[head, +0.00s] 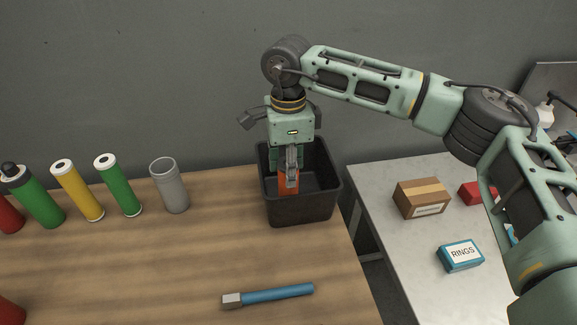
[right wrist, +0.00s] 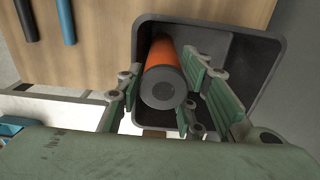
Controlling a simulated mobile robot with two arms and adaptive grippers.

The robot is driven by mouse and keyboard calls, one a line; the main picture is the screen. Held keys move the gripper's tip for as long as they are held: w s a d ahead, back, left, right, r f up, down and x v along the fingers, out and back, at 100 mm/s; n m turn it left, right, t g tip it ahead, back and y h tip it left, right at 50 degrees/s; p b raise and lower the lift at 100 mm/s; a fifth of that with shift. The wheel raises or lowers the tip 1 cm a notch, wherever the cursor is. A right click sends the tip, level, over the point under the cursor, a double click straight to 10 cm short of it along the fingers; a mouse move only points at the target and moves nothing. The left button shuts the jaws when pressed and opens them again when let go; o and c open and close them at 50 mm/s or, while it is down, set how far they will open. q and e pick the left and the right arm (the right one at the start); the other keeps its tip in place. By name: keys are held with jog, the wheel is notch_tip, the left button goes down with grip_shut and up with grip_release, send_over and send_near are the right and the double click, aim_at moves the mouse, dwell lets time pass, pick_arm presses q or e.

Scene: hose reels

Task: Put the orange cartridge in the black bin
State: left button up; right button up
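The orange cartridge (head: 289,183) is inside the black bin (head: 311,215), its lower part showing below my right gripper (head: 289,168). The right wrist view shows its orange side (right wrist: 161,53) and grey round end (right wrist: 163,90) towards the camera. The fingers of my right gripper (right wrist: 163,60) stand on both sides of the cartridge, with narrow gaps seeming to show, so it looks open around it. The fingers reach down inside the black bin (right wrist: 255,38). Whether the cartridge rests on the bin floor is hidden. My left gripper is not in view.
A grey cup (head: 170,187), green cartridges (head: 119,186) and a yellow one (head: 79,192) stand left of the bin. A blue-handled tool (head: 270,295) lies in front. A pale side table (head: 385,175) at right holds a cardboard box (head: 422,198) and a blue RINGS box (head: 460,254).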

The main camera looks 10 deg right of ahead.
jog(key=shift+o, duration=1.4)
jog(key=shift+r, duration=0.5)
notch_tip(320, 180, up, 10)
jog(key=shift+w+a+f+b, duration=0.1)
jog(key=shift+b, duration=1.05)
jog(key=shift+r, duration=0.75)
